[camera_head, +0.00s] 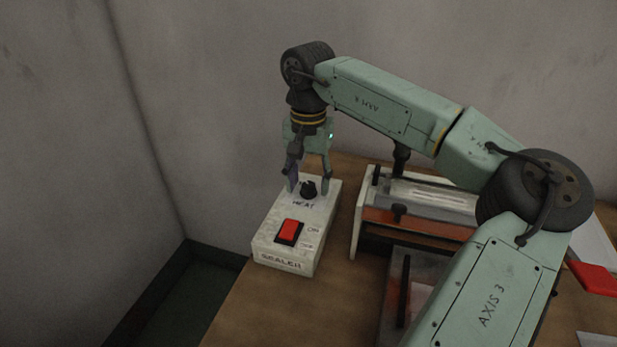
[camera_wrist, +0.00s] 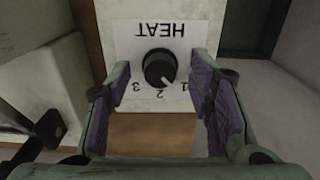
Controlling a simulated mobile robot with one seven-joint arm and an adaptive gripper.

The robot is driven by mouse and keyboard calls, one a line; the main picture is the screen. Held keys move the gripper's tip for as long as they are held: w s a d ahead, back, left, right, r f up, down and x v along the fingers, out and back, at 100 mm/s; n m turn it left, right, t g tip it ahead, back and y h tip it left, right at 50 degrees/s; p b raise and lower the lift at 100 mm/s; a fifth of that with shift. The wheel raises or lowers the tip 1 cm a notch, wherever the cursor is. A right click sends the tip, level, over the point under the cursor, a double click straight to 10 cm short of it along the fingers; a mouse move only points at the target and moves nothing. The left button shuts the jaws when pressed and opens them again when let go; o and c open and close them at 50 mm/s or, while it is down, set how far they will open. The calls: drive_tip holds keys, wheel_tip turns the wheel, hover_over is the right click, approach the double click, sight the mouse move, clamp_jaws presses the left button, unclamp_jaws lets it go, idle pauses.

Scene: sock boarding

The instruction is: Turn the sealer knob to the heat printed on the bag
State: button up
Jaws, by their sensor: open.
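The white sealer control box (camera_head: 285,255) stands at the table's left end, with a black knob (camera_head: 308,188) above the word HEAT. In the wrist view the knob (camera_wrist: 159,68) appears upside down with the numbers 1, 2 and 3 around it. Its white pointer mark lies between 1 and 2. My gripper (camera_head: 309,182) is over the box, pointing down. In the wrist view its open purple-padded fingers (camera_wrist: 160,82) stand on either side of the knob, with gaps. I cannot make out the bag or its printed heat.
A red on/off switch (camera_head: 289,232) sits on the box in front of the knob. The sealer press (camera_head: 365,228) with its orange-brown bar stands just right of the box. A red object (camera_head: 594,278) lies at the far right. My arm hides part of the table.

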drive_tip(key=shift+c, duration=0.3)
clamp_jaws()
idle(0.4)
